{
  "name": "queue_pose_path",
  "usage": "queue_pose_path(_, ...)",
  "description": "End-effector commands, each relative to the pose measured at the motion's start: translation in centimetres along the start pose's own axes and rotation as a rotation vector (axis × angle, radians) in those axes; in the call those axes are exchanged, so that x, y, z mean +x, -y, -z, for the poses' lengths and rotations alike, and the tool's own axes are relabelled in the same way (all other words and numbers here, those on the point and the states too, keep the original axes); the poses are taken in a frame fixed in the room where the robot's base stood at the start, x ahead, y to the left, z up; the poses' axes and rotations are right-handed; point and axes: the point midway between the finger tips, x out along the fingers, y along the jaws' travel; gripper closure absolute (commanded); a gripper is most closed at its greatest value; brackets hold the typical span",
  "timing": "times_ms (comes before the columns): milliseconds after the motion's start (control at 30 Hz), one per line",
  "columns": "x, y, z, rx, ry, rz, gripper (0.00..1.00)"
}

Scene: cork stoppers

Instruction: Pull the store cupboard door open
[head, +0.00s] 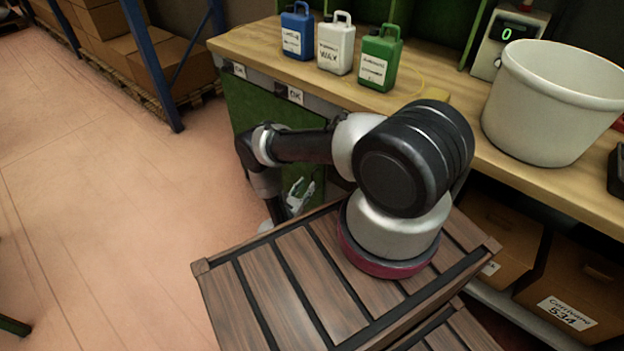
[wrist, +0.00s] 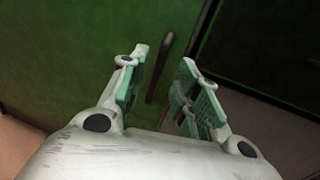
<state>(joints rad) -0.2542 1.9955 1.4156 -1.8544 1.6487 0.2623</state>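The green store cupboard door (head: 250,108) is below the workbench in the head view, partly hidden by my arm. Its green face (wrist: 70,50) fills the upper left of the wrist view, with a dark line along its right edge. A dark upright bar handle (wrist: 161,66) stands on the door near that edge. My gripper (wrist: 164,78) is open and empty. Its green-padded fingers lie either side of the handle in the wrist picture; I cannot tell whether they reach around it. In the head view my gripper (head: 299,195) is low, close to the cupboard front.
The workbench (head: 455,125) carries blue (head: 297,35), white (head: 335,48) and green (head: 380,62) jugs and a white tub (head: 548,105). Cardboard boxes (head: 572,295) stand underneath at right. A blue-posted rack (head: 150,65) stands at left. The floor (head: 110,210) left of the cupboard is clear.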

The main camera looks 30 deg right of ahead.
Motion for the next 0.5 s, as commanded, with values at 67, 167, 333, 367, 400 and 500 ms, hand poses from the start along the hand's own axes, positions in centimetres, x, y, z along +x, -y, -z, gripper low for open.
queue_pose_path(67, 1.6, 0.2, 0.0, 0.001, 0.000, 0.007, 0.68)
queue_pose_path(167, 3.3, 0.2, 0.0, 0.001, 0.000, 0.007, 0.68)
queue_pose_path(333, 5.3, 0.2, 0.0, 0.000, -0.001, 0.005, 0.68)
queue_pose_path(367, 5.5, 0.1, 0.0, 0.000, -0.001, 0.004, 0.68)
queue_pose_path(400, 5.8, 0.1, 0.0, 0.000, 0.000, 0.004, 0.68)
queue_pose_path(500, 6.0, 0.1, 0.0, -0.001, 0.000, 0.003, 0.68)
